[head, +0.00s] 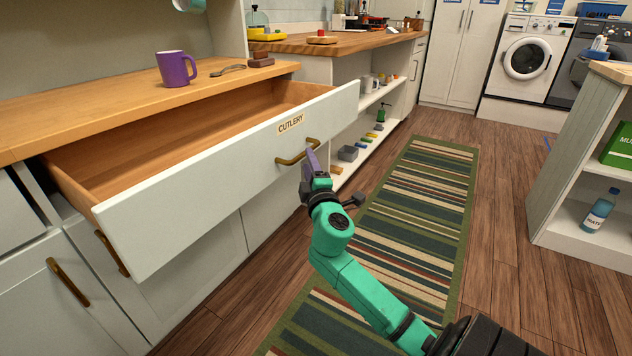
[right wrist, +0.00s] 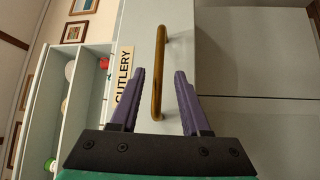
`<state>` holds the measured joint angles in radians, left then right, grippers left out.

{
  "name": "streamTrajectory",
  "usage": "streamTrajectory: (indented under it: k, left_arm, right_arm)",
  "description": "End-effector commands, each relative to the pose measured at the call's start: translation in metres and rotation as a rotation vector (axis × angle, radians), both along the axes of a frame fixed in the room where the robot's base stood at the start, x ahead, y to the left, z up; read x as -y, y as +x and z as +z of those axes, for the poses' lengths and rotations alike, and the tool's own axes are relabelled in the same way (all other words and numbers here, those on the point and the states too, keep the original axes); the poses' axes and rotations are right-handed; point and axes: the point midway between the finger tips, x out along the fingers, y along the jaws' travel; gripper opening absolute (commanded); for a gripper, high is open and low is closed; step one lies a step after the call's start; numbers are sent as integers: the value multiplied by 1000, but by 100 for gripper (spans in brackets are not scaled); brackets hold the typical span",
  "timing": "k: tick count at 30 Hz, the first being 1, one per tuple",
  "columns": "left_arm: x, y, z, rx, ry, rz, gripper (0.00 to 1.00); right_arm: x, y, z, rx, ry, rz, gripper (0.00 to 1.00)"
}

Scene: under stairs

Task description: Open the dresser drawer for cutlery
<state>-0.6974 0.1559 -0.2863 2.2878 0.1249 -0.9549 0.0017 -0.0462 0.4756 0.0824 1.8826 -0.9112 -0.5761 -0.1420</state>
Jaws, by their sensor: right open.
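The cutlery drawer (head: 220,190) of the white dresser is pulled well out, and its inside (head: 200,140) looks empty. Its front bears a "CUTLERY" label (head: 290,123) and a brass handle (head: 298,152). My right gripper (head: 311,165) is at the right end of this handle. In the right wrist view the open purple fingers (right wrist: 157,95) stand apart, with the lower end of the handle (right wrist: 158,85) between them in the picture. I cannot tell whether either finger touches it. My left gripper is not in view.
A purple mug (head: 176,69) and a spoon (head: 228,70) stand on the wooden dresser top above the drawer. A striped rug (head: 420,210) lies on the wooden floor. A white shelf unit (head: 570,190) stands at the right. The floor between is clear.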

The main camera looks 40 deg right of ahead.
Motion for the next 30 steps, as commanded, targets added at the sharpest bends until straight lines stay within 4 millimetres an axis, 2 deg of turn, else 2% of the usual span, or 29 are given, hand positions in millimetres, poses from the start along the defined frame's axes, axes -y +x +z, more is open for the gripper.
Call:
streamTrajectory:
  k: [6,9,12,30]
  left_arm:
    - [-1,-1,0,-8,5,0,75]
    - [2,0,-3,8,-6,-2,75]
    - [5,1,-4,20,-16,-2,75]
    - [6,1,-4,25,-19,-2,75]
  right_arm:
    - [-29,-54,-10,-2,5,0,46]
    - [-39,-71,-14,-3,4,0,46]
    - [-44,-81,-14,-1,2,-2,46]
    - [-46,-82,-17,-5,17,4,46]
